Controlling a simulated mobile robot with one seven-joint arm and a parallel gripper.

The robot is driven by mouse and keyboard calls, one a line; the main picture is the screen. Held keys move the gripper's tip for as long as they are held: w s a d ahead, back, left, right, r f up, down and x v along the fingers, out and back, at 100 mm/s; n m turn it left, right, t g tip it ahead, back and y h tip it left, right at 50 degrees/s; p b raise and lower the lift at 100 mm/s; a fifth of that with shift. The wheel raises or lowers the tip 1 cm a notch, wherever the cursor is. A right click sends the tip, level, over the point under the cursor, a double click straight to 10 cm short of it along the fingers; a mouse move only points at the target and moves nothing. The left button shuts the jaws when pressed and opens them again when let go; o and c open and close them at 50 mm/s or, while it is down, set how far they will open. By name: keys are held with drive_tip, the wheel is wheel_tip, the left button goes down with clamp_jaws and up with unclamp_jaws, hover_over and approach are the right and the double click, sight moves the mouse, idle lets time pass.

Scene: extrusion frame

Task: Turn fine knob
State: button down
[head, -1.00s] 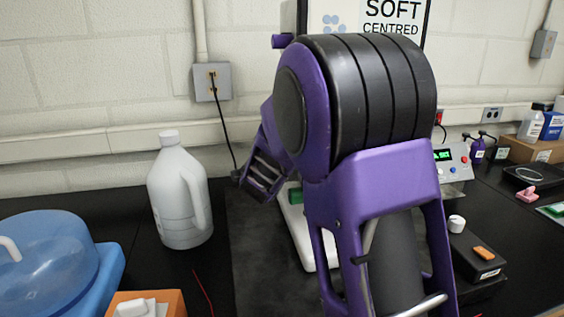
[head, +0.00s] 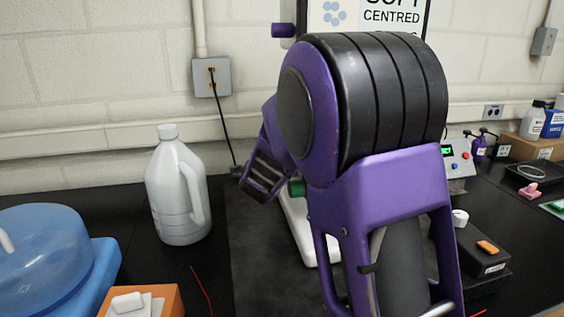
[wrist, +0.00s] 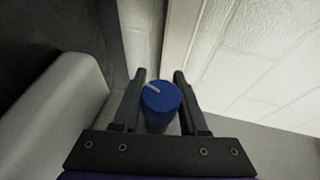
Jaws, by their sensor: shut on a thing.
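In the wrist view a blue knob (wrist: 160,98) with a pale pointer line on its end face sits between the two dark fingers of my gripper (wrist: 159,92). The gripper is shut on the knob; the pointer line slants up to the left from the centre. In the head view my purple arm hides the fingers and the blue knob. A green knob (head: 297,188) shows beside the arm, above a white base (head: 303,232) on the dark mat; most of that device is hidden.
A pale rounded body (wrist: 55,105) stands close left of my gripper. In the head view a white jug (head: 177,190) stands left of the mat. A blue-lidded container (head: 45,250) and an orange box (head: 168,297) are at front left. A black box (head: 480,255) is at right.

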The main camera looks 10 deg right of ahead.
drive_tip(key=shift+m+t+b, duration=0.3)
drive_tip(key=shift+t+b, duration=0.6)
drive_tip(key=shift+b, duration=0.15)
drive_tip(key=shift+s+r+m+t+h, duration=0.1)
drive_tip(key=shift+r+m+t+h, duration=0.3)
drive_tip(key=shift+m+t+h, duration=0.4)
drive_tip(key=shift+r+m+t+h, duration=0.35)
drive_tip(key=shift+t+h, duration=0.25)
drive_tip(key=shift+t, duration=0.4)
drive_tip(key=shift+r, duration=0.15)
drive_tip(key=shift+c, duration=2.2)
unclamp_jaws()
drive_tip(key=shift+s+a+f, duration=0.2)
drive_tip(key=shift+s, duration=0.25)
drive_tip(key=s+a, duration=0.2)
drive_tip(key=s, duration=0.4)
drive_tip(key=s+a+p, duration=0.1)
drive_tip(key=s+a, duration=0.2)
drive_tip(key=s, duration=0.3)
drive_tip(key=shift+s+a+f, duration=0.35)
